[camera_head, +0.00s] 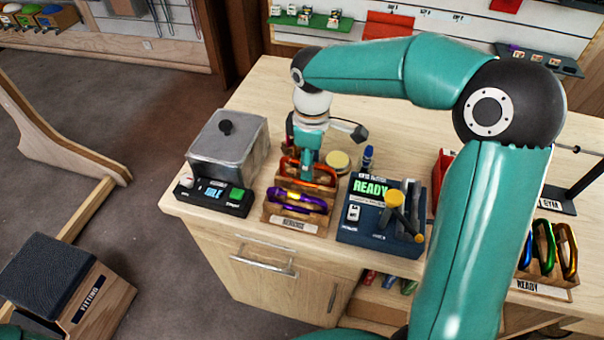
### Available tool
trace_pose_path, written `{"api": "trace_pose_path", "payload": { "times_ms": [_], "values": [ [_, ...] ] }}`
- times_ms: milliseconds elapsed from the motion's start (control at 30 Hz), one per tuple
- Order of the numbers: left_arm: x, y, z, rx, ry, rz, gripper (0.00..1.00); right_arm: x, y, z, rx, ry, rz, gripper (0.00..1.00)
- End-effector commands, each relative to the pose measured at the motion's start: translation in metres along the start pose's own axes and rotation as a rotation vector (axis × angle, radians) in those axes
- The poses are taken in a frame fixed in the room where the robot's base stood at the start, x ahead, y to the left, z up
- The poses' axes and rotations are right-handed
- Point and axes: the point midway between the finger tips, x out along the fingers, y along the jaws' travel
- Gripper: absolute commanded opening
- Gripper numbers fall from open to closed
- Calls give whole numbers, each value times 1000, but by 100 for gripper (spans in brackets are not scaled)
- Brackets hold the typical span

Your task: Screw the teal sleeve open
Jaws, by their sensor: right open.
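My right gripper (308,165) reaches down from above over the wooden carabiner rack (270,214), with its dark finger parts spread apart. An orange carabiner (325,174) stands in the rear of the rack, right at the gripper. A teal piece shows between the gripper and this carabiner; I cannot tell whether it is the teal sleeve or part of my gripper. A purple carabiner (313,202) with a yellow part lies in the front of the rack. Contact between fingers and carabiner is hidden. My left gripper is out of view.
A grey lidded box (229,150) and a black device with a green button (213,196) stand left of the rack. A blue console reading READY (380,235) stands right. A round tin (338,160) and blue bottle (367,157) are behind. Another carabiner rack (545,281) is far right.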

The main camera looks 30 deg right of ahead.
Motion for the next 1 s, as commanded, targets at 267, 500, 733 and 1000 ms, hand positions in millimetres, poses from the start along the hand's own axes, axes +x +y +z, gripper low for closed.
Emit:
{"api": "trace_pose_path", "payload": {
  "times_ms": [267,500,733,1000],
  "values": [
    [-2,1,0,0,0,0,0,0,5,0,1,0,1,46],
    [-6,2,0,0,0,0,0,-4,5,0,1,1,2,46],
    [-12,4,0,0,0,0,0,-13,6,0,1,2,2,46],
    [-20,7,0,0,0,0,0,-22,6,0,1,2,3,46]
  ]
}}
